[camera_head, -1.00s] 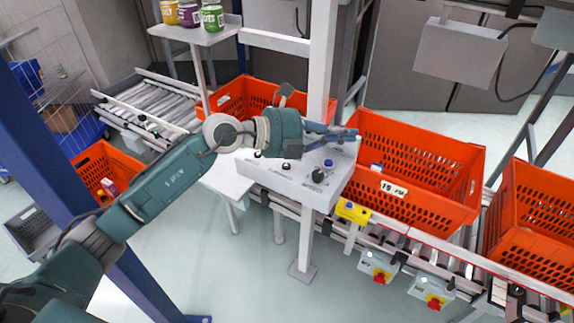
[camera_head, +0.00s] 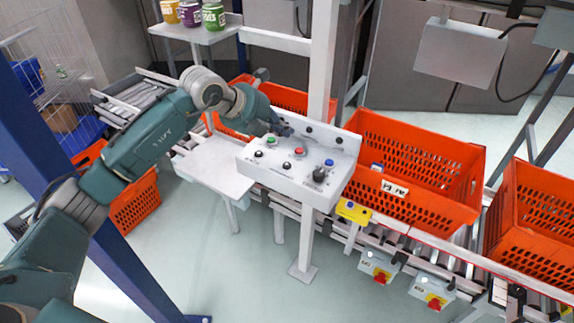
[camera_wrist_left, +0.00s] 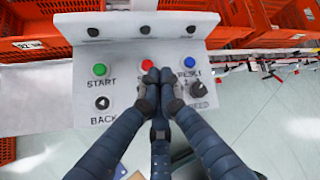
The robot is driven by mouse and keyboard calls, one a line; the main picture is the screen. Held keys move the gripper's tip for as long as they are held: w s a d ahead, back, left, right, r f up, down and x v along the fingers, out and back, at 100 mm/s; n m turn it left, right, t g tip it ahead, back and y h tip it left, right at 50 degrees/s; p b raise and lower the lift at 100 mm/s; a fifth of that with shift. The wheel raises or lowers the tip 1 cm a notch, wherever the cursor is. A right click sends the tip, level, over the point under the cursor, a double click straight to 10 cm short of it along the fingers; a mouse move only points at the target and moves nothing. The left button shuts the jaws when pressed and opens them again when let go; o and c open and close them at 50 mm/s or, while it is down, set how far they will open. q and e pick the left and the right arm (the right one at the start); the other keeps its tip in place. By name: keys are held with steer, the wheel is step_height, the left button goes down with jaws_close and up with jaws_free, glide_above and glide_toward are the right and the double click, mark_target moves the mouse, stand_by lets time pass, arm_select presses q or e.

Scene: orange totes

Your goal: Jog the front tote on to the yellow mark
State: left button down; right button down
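A grey control panel (camera_head: 250,172) has a green START button (camera_head: 271,140), a red button (camera_head: 299,151), a blue button (camera_head: 329,162), black buttons and a black knob (camera_head: 319,175). My left gripper (camera_head: 288,131) is over the panel's upper left part. In the left wrist view its fingers (camera_wrist_left: 158,75) are together and empty, partly covering the red button (camera_wrist_left: 149,94); BACK (camera_wrist_left: 102,102) is clear. Contact cannot be told. An orange tote (camera_head: 440,205) with a white label stands on the roller conveyor, right of the panel. A yellow plate (camera_head: 352,211) sits at the conveyor's front rail. My right gripper is not in view.
Another orange tote (camera_head: 540,235) stands farther right, and one (camera_head: 290,97) is behind the panel. Two boxes with red knobs (camera_head: 379,267) hang below the rail. A white post (camera_head: 322,60) rises behind the panel. A shelf (camera_head: 200,34) holds jars.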

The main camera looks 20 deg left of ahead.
arm_select(q)
steer(key=b, duration=0.4)
glide_above(284, 165)
step_height(284, 165, down, 7)
steer(key=shift+f, duration=0.1)
steer(key=shift+d+f+b, duration=0.1)
steer(key=shift+f+b, duration=0.4)
steer(key=shift+f, duration=0.1)
steer(key=shift+f, duration=0.1)
stand_by(0.6)
steer(key=shift+f+b, duration=0.3)
steer(key=shift+b, duration=0.05)
